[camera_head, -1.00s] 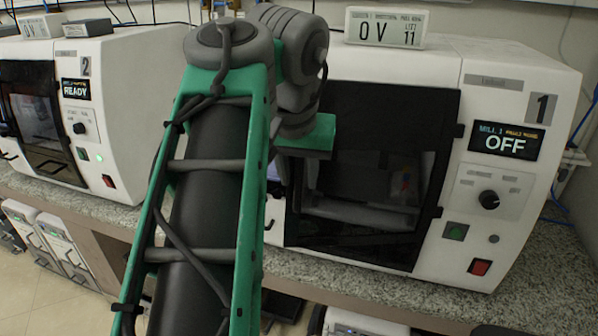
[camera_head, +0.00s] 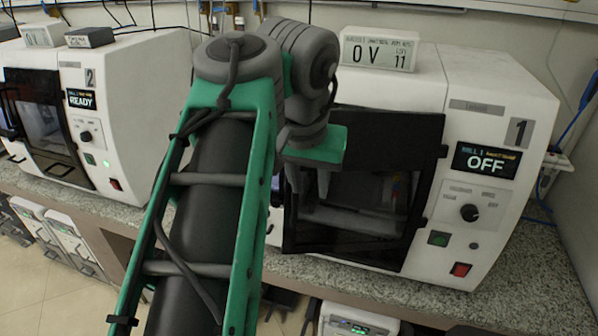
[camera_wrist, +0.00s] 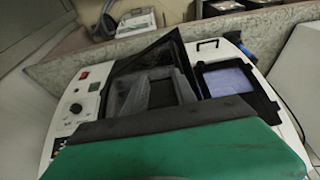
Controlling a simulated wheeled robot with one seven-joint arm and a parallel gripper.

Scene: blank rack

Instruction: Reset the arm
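My arm rises through the middle of the head view, a green frame with grey joints. Its wrist is folded over in front of mill 1 (camera_head: 462,95). My gripper (camera_head: 308,184) hangs below the green wrist plate, in front of the mill's dark door (camera_head: 405,140). Its two grey fingers show small and apart, with nothing seen between them. In the wrist view my green plate fills the bottom and the fingers do not show. Mill 1 (camera_wrist: 72,125) lies beyond it there, with its dark window and a second small window at the right.
Mill 1's screen (camera_head: 486,161) reads OFF, and a small display box (camera_head: 379,50) sits on top. Mill 2 (camera_head: 150,90) stands at the left, its screen (camera_head: 81,99) reading READY. Both stand on a granite counter (camera_head: 530,255). Several white units (camera_head: 65,240) are below it.

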